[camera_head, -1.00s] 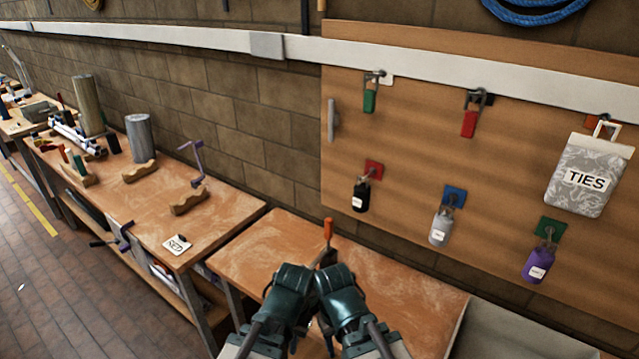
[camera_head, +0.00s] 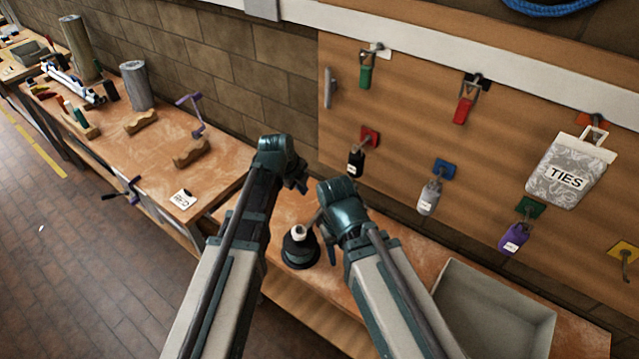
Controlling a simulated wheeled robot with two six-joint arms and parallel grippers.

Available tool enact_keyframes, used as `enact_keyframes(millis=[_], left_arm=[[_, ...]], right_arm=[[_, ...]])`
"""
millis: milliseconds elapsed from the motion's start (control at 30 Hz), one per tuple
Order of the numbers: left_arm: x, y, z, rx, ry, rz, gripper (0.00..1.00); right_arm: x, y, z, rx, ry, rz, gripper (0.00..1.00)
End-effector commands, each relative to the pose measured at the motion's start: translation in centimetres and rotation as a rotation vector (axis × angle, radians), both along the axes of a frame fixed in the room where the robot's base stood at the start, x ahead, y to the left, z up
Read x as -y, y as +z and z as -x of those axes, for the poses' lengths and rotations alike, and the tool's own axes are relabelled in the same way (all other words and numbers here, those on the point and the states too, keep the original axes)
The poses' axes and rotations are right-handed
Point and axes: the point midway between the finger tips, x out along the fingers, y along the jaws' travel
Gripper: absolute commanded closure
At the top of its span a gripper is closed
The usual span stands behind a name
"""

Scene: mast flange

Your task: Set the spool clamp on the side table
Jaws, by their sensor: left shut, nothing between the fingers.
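I cannot tell for sure which thing is the spool clamp. A dark, round-based piece with a pale top (camera_head: 300,246) shows between my forearms, over the nearer table. A purple crank-shaped piece (camera_head: 192,113) stands on the long bench at left. The nearer wooden table (camera_head: 400,258) runs under my arms below the pegboard; I take it for the side table. My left gripper (camera_head: 301,186) is shut and empty over this table's back part. My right gripper (camera_head: 319,220) is beside it, its fingers mostly hidden by its wrist.
A grey open bin (camera_head: 545,330) sits at lower right. The pegboard (camera_head: 420,130) carries several padlocks and a "TIES" bag (camera_head: 570,172). The long bench (camera_head: 150,165) holds grey cylinders, wooden cradles and a white tag (camera_head: 183,199). Brick floor (camera_head: 80,260) is clear at left.

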Motion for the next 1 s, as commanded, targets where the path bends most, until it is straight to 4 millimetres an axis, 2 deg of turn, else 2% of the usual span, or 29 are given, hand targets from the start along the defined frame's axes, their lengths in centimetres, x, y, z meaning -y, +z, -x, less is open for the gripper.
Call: enact_keyframes(millis=[267,467,1000], left_arm=[[0.0,-0.1,-0.2,0.009,-0.021,-0.004,1.00],[0.2,-1.2,-0.5,0.008,-0.020,-0.004,1.00],[1.8,-8.3,-2.7,0.008,-0.020,-0.005,1.00]], right_arm=[[0.0,-0.1,0.0,0.000,0.000,0.000,0.50],[0.0,-1.3,0.0,0.001,-0.001,0.000,0.50],[0.0,-8.4,-0.1,0.002,0.003,0.000,0.50]])
